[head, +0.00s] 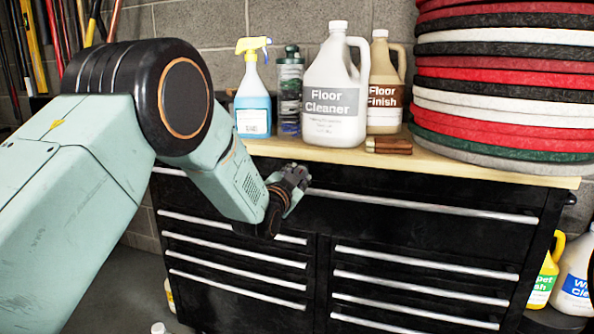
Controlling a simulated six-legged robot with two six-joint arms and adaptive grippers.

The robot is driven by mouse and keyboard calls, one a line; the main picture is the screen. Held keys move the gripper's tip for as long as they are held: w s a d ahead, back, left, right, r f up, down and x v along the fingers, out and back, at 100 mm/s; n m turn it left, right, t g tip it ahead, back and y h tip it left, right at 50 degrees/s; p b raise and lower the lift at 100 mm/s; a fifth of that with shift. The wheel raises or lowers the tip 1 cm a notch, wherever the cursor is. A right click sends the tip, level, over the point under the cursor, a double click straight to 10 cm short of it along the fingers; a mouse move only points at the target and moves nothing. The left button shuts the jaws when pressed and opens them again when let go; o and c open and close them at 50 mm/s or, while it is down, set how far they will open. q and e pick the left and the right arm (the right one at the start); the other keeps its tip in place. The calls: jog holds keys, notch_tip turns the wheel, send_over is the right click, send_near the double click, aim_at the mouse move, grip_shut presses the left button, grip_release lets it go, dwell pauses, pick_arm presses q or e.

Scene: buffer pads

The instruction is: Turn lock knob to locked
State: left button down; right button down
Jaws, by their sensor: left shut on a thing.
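A black tool cabinet (425,226) with several silver drawer handles stands in front of me under a wooden top. My left arm comes in from the left. Its gripper (293,180) is at the top drawer's front, just below the wooden top's edge, and is shut on the lock knob. The knob itself is hidden behind the fingers, so I cannot tell which way it is turned. My right gripper is not in view.
On the wooden top (470,175) stand a blue spray bottle (253,103), a Floor Cleaner jug (333,88), a Floor Finish jug (383,90) and a tall stack of round pads (505,80). More bottles (545,272) stand at the lower right.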

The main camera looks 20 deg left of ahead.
pick_arm(q)
jog(key=m+p, duration=0.2)
jog(key=m, duration=0.3)
jog(key=shift+m, duration=0.3)
jog(key=m+p, duration=0.2)
jog(key=m, duration=0.3)
jog(key=shift+m, duration=0.3)
jog(key=c, duration=1)
grip_release()
jog(key=shift+s, duration=0.15)
jog(key=s, duration=0.7)
jog(key=shift+s+a, duration=0.15)
jog(key=shift+s, duration=0.25)
